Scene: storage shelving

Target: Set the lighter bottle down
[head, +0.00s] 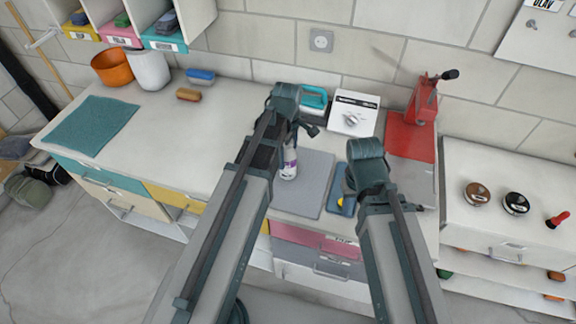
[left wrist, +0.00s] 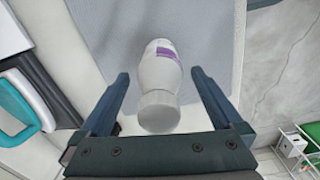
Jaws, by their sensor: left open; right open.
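A white bottle with a purple label (head: 289,165) is at the left edge of the grey mat (head: 313,186) on the counter. The left wrist view also shows the bottle (left wrist: 159,72), with its cap toward the camera. My left gripper (left wrist: 160,76) is open, one finger on each side of the bottle, with a gap on both sides. In the head view my left gripper (head: 298,130) is just above and behind the bottle, partly hidden by its own wrist. My right gripper (head: 366,165) is over the counter right of the mat; its fingers are mostly hidden. No second bottle is clearly visible.
A teal-handled item (head: 314,100), a white box (head: 354,113) and a red press (head: 424,100) stand behind. The counter's left middle is clear, beside a teal mat (head: 92,124).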

